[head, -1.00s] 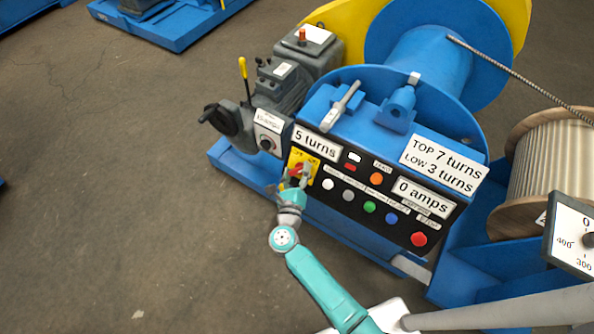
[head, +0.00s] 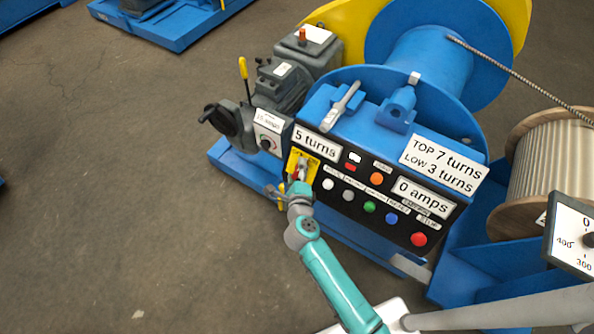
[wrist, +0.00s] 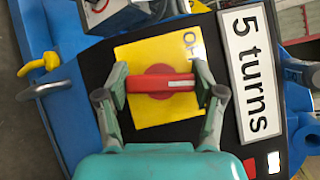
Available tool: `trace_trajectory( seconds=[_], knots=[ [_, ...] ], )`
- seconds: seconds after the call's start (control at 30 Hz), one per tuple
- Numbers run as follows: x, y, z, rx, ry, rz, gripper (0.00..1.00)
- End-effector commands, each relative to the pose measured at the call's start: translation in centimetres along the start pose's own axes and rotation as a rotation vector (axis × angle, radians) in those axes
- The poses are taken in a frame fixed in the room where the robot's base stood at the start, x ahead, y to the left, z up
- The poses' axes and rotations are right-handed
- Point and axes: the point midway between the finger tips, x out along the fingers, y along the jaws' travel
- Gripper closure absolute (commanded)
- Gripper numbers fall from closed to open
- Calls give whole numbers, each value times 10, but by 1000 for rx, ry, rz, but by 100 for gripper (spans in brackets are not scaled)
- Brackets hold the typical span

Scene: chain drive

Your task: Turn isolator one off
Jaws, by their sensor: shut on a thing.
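The isolator is a red rotary handle (wrist: 160,83) on a yellow plate (wrist: 135,53), at the left end of the black control panel. In the wrist view the handle lies across the picture, its white mark at the right end. Part of the word "OFF" shows at the plate's upper right; other lettering is hidden. My gripper (wrist: 161,88) has a finger at each end of the handle and is shut on it. In the head view my gripper (head: 300,178) covers most of the yellow plate (head: 298,160).
The black panel (head: 335,203) has several coloured buttons and a red button (head: 418,239) at its right end. A yellow padlock-like part (wrist: 39,67) hangs at the panel's left edge. Open floor (head: 130,220) lies to the left.

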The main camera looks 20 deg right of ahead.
Motion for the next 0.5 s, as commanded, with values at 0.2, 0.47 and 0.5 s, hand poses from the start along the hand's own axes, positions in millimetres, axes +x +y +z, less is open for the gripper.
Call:
trace_trajectory(
  seconds=[0.2,0.47,0.5],
  knots=[
    [0,-1,0,-117,-1,84,67],
    [0,-1,0,-262,0,188,67],
    [0,-1,1,-287,0,204,67]
  ],
)
